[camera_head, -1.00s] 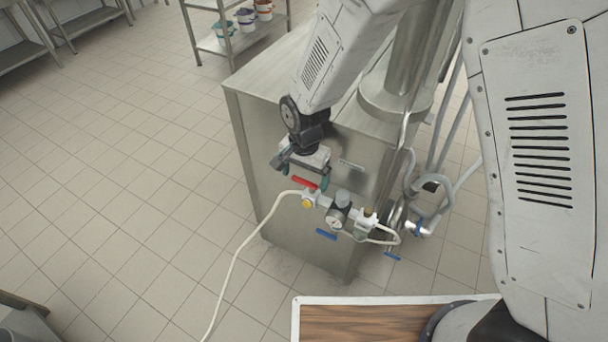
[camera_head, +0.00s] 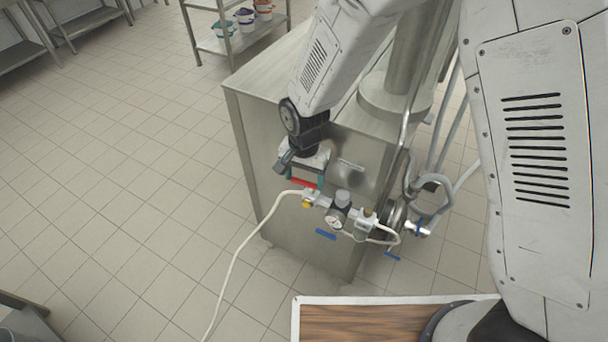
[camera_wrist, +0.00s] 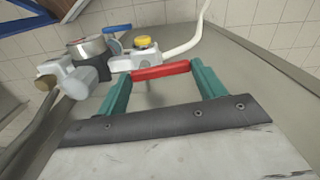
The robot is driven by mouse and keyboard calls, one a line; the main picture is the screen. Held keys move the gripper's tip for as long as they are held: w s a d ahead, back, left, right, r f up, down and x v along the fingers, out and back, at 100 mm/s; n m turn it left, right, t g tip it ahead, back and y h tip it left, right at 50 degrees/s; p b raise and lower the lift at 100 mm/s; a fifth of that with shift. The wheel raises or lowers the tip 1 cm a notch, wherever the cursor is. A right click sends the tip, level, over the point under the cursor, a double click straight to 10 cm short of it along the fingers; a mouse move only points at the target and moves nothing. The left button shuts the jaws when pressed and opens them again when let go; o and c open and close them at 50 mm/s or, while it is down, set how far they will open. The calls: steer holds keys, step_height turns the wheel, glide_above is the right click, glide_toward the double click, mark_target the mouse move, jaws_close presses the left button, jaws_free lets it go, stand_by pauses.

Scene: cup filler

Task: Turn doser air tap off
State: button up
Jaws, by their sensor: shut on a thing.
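The doser air tap has a red handle (camera_head: 304,183) on a fitting with a yellow cap (camera_head: 307,203), mounted on the side of the steel cabinet (camera_head: 265,150). In the wrist view the red handle (camera_wrist: 161,70) lies crosswise between the two green fingers. My gripper (camera_head: 305,181) is at the tap, its fingers shut on the handle from both ends. In the wrist view, my gripper (camera_wrist: 160,77) has a finger at each end of the handle, and the yellow cap (camera_wrist: 144,41) shows just beyond it.
A pressure gauge (camera_head: 336,217), a filter unit (camera_head: 363,222) and blue handles (camera_head: 326,235) sit right of the tap. A white hose (camera_head: 237,256) runs from the tap to the floor. A wooden-topped surface (camera_head: 360,322) is at the bottom. Open tiled floor lies left.

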steer(key=n, duration=0.3)
steer(key=s+n, duration=0.1)
steer(key=n, duration=0.4)
steer(key=shift+s+n, duration=0.35)
steer(key=shift+n, duration=0.05)
steer(key=n, duration=0.4)
steer(key=shift+s+d, duration=0.25)
steer(key=shift+s, duration=0.05)
steer(key=shift+s+d+n, duration=0.1)
steer(key=shift+d+n, duration=0.05)
steer(key=shift+n, duration=0.75)
steer(key=shift+s+d+n, duration=0.1)
steer(key=shift+n, duration=1.1)
steer(key=o, duration=1)
step_height(320, 180, up, 8)
steer(key=shift+f, duration=0.1)
